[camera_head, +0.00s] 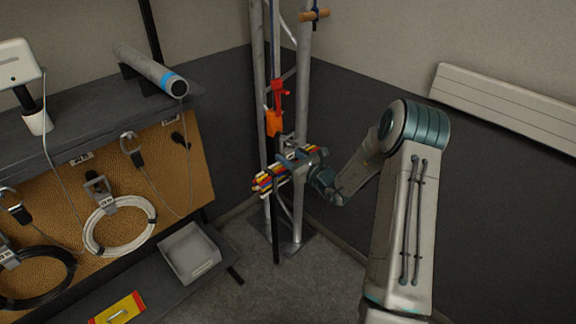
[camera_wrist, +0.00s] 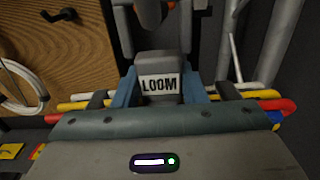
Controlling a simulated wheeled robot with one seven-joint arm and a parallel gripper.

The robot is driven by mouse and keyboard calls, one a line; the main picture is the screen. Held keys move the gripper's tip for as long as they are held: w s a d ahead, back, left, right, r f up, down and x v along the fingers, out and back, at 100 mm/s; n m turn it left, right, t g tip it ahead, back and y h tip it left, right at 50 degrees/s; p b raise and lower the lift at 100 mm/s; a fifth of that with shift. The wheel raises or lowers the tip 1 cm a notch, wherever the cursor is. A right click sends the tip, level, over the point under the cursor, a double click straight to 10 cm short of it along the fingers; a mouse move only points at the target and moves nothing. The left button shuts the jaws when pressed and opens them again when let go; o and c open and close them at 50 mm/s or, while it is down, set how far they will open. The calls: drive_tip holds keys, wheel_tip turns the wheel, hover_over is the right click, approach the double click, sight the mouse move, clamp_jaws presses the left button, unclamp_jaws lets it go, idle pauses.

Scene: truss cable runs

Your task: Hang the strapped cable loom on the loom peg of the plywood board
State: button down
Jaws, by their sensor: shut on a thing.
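My gripper (camera_head: 300,163) is in front of the metal truss and is shut on the strapped cable loom (camera_head: 268,182), a bundle of red, yellow, blue and white cables. In the wrist view my gripper (camera_wrist: 173,92) has its blue fingers on either side of a grey block marked LOOM, and the loom (camera_wrist: 265,98) runs crosswise beyond the palm. The plywood board (camera_head: 170,185) is at the left, apart from the loom. A bare black peg (camera_head: 180,138) stands at its right end under a small label; a black peg (camera_wrist: 60,15) also shows in the wrist view.
A white cable coil (camera_head: 103,245) and a black coil (camera_head: 62,285) hang on the board. A grey tray (camera_head: 190,253) sits on the lower shelf. A grey cylinder (camera_head: 150,70) lies on the top. Truss poles (camera_head: 303,110) with an orange-red clamp (camera_head: 274,115) stand close to my gripper.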

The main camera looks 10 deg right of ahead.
drive_tip(key=shift+r+p, duration=0.7)
drive_tip(key=shift+r, duration=0.75)
drive_tip(key=shift+w+f+b, duration=0.1)
drive_tip(key=shift+f+b, duration=0.2)
drive_tip(key=shift+b, duration=0.1)
drive_tip(key=shift+r, duration=0.1)
drive_tip(key=r+v, duration=0.1)
drive_tip(key=v, duration=0.8)
drive_tip(key=shift+p, duration=0.4)
idle(0.9)
drive_tip(key=shift+s+d, duration=0.1)
drive_tip(key=shift+s, duration=0.2)
idle(0.4)
